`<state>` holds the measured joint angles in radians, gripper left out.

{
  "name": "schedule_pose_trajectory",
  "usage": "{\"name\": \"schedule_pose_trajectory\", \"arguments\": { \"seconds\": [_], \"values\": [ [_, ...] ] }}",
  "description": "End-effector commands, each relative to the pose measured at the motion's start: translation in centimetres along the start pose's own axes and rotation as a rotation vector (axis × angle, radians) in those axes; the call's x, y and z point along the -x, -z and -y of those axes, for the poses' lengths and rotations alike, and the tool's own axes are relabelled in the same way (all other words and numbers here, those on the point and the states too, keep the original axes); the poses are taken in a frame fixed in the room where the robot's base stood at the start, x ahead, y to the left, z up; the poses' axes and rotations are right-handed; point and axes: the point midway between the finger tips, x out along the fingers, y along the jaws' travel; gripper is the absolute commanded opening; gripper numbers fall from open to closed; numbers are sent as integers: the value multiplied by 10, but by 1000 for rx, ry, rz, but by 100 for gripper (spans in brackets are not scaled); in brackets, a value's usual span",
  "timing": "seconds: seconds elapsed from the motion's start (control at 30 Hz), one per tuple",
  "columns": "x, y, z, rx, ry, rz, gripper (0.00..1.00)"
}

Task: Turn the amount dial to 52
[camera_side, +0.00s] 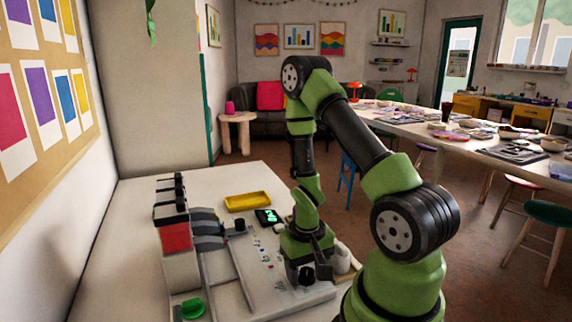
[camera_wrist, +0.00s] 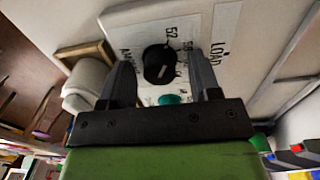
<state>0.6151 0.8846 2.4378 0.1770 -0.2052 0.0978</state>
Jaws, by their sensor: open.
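The amount dial (camera_wrist: 160,64) is a round black knob with a pale pointer line, on a white panel in the wrist view. "52" is printed beside it, with "AMOUNT" partly hidden by a finger; I cannot read exactly which mark the pointer meets. My gripper (camera_wrist: 160,78) is open, with one finger on each side of the dial and visible gaps between. In the side view my gripper (camera_side: 308,259) is low over the right front of the board. A small display (camera_side: 268,216) with green digits stands behind; its digits are too small to read surely.
A teal button (camera_wrist: 170,99) is close to the dial, and "LOAD" is printed on the panel. A white cup-like roll (camera_wrist: 88,80) sits beside the panel. A yellow tray (camera_side: 247,201), a red-fronted dispenser (camera_side: 175,237) and a green knob (camera_side: 193,308) stand around the board.

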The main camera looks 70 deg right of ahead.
Motion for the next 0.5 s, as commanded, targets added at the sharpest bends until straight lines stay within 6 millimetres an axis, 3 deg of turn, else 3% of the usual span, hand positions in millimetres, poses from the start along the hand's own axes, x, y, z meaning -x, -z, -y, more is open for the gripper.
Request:
{"name": "schedule_pose_trajectory", "arguments": {
  "seconds": [0.5],
  "values": [
    [0, 0, -1, -756, 1, 17, 57]
  ]
}}
